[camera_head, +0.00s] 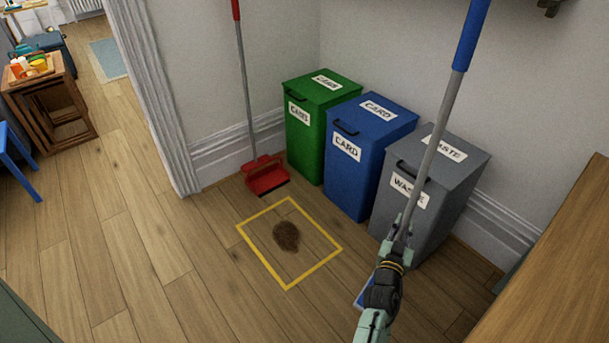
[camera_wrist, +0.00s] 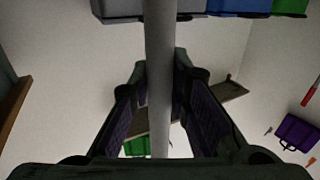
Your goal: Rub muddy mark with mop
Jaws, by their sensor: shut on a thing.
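The muddy mark (camera_head: 286,236) is a dark brown blotch on the wooden floor. It lies inside a yellow square outline (camera_head: 262,263). The mop (camera_head: 433,140) has a grey pole with a blue grip at its top and leans slightly to the right. My gripper (camera_head: 402,228) is shut on the lower pole, to the right of the mark. A blue piece of the mop head (camera_head: 363,292) shows beside my arm, outside the outline; the rest is hidden. In the wrist view, the pole (camera_wrist: 159,80) runs between the two fingers of my gripper (camera_wrist: 160,75).
Green (camera_head: 311,137), blue (camera_head: 358,165) and grey (camera_head: 425,185) bins stand along the wall behind the mark. A red dustpan (camera_head: 266,176) with a long handle stands left of them. A wooden surface (camera_head: 565,280) is at right. Floor left of the outline is clear.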

